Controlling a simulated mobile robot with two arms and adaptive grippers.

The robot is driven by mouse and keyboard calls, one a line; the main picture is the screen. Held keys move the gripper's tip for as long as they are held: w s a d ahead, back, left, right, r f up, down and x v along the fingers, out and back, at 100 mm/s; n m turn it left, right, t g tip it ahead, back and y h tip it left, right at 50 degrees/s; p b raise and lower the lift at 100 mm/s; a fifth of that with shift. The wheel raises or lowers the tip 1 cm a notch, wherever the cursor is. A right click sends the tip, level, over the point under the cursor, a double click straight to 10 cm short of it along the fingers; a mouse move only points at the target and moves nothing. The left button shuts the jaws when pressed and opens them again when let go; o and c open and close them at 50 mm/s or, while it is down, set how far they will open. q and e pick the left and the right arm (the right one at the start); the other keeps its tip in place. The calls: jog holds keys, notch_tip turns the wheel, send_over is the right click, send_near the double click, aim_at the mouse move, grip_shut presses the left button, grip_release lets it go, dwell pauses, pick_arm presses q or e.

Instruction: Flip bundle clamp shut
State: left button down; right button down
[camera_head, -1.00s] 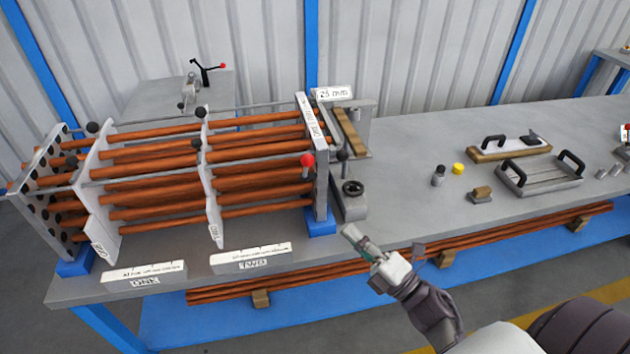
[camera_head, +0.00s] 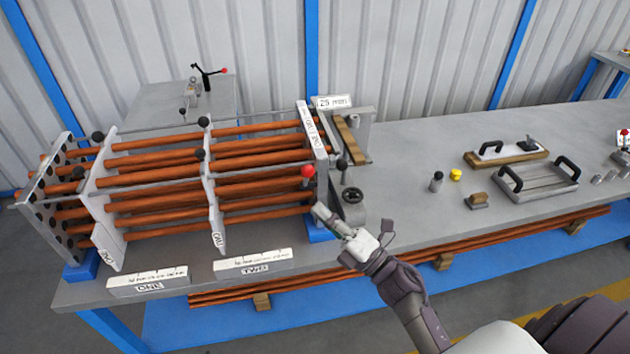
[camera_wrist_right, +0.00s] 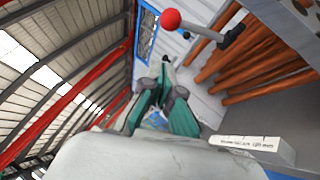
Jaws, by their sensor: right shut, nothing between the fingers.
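The flanged shell frame, with copper tubes (camera_head: 160,204) running through upright plates, stands on the grey bench. A lever with a red ball knob (camera_head: 307,171) stands at its right end, by the end plate (camera_head: 318,150). My left gripper is out of view.
A second red-knobbed clamp (camera_head: 207,77) stands on the rear table. A round black-topped fixture (camera_head: 352,195) is close right of my gripper. White labelled blocks (camera_head: 254,263) lie along the front edge. The bench middle (camera_head: 420,150) is mostly clear.

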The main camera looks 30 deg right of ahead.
aim_at(306, 178)
jog(key=shift+w+d+r+p, duration=0.1)
jog(key=shift+w+r+p, duration=0.3)
jog(key=shift+w, duration=0.45)
jog(key=shift+w+d+r+p, duration=0.15)
jog(key=shift+w+r+p, duration=0.25)
jog(key=shift+w, duration=0.4)
jog(key=shift+w+d+r+p, duration=0.1)
jog(key=shift+w+r+p, duration=0.25)
jog(key=shift+w, duration=0.5)
jog(key=shift+w+r, duration=0.1)
